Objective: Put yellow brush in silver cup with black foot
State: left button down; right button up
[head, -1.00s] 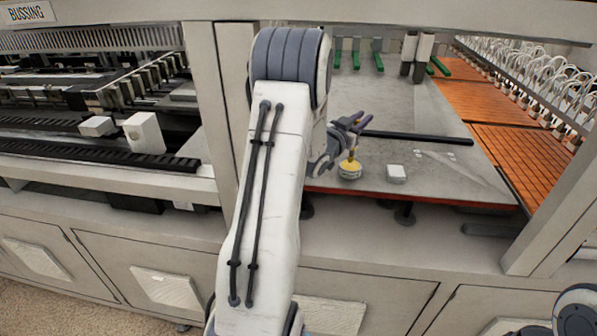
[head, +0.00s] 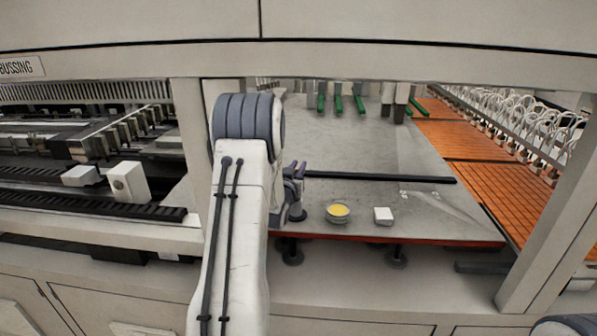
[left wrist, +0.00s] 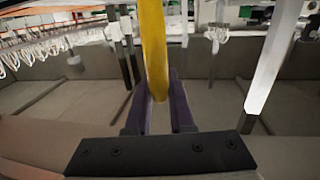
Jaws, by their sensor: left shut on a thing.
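My left gripper (head: 297,172) is in the head view beside my left arm, above the near left part of the grey table. In the left wrist view its purple fingers (left wrist: 160,108) are shut on the yellow brush (left wrist: 155,45), which shows as a long yellow shaft. In the head view the brush is not clearly visible. A small round silver dish with a yellow inside (head: 338,212) stands to the right of the gripper, apart from it. A dark grey rounded form lies just below the gripper; I cannot tell whether it is the silver cup with black foot or part of my wrist.
A white block (head: 383,215) sits right of the dish, near the front edge. A black bar (head: 380,177) crosses the grey table (head: 385,140) behind them. Green-ended clamps (head: 338,104) stand at the back. Orange slatted panels (head: 500,190) lie right. A gantry beam spans the top.

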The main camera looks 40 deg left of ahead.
pick_arm(q)
notch_tip(320, 180, down, 2)
jog(key=c, duration=0.8)
grip_release()
